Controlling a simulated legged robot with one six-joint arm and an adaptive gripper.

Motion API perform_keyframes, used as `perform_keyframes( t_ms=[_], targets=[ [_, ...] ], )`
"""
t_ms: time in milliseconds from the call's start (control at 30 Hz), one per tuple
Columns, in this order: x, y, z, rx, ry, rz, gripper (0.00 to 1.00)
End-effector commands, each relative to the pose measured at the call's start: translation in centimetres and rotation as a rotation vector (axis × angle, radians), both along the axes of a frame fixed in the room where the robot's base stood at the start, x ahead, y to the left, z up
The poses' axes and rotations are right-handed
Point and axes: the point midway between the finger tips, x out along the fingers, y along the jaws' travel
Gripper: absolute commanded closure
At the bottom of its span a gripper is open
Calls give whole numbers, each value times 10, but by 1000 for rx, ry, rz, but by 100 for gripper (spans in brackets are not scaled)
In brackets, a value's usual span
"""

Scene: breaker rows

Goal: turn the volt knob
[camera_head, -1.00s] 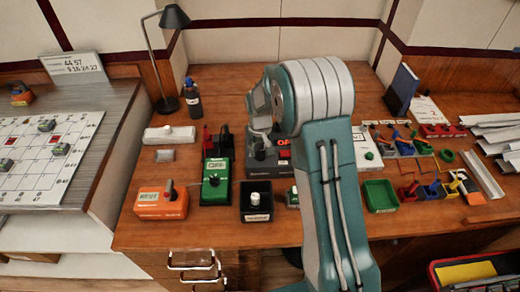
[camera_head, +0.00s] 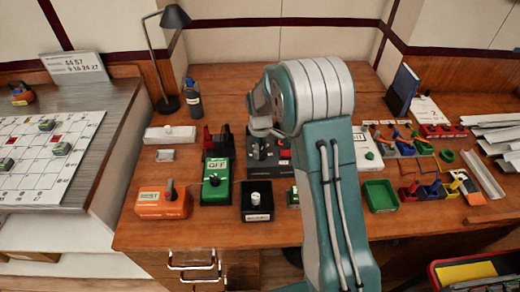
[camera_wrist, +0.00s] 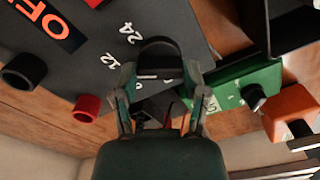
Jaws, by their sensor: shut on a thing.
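A dark grey panel box (camera_head: 255,172) stands on the desk, partly hidden behind my arm in the head view. In the wrist view its face (camera_wrist: 100,35) shows an orange OFF display and the marks 12 and 24. A round black knob (camera_wrist: 158,44), apparently the volt knob, sits beside these marks. My gripper (camera_wrist: 160,73) is shut on this knob, with one finger on each side. The knob's pointer is hard to make out. The gripper's fingertips are hidden in the head view.
A smaller black knob (camera_wrist: 23,71) and a red knob (camera_wrist: 87,108) stick out of the same panel. A green box (camera_head: 215,182), an orange box (camera_head: 162,204) and a black box with a white knob (camera_head: 257,213) stand close by. A lamp (camera_head: 168,60) stands behind left.

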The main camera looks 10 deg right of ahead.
Motion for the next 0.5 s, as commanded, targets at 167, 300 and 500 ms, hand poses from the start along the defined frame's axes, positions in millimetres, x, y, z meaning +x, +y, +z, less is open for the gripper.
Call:
perform_keyframes(
  t_ms=[167, 300, 500],
  targets=[
    [-2, 0, -3, -1, 7, 56, 90],
    [-2, 0, -3, -1, 7, 78, 90],
    [-2, 0, -3, 0, 8, 85, 90]
  ],
)
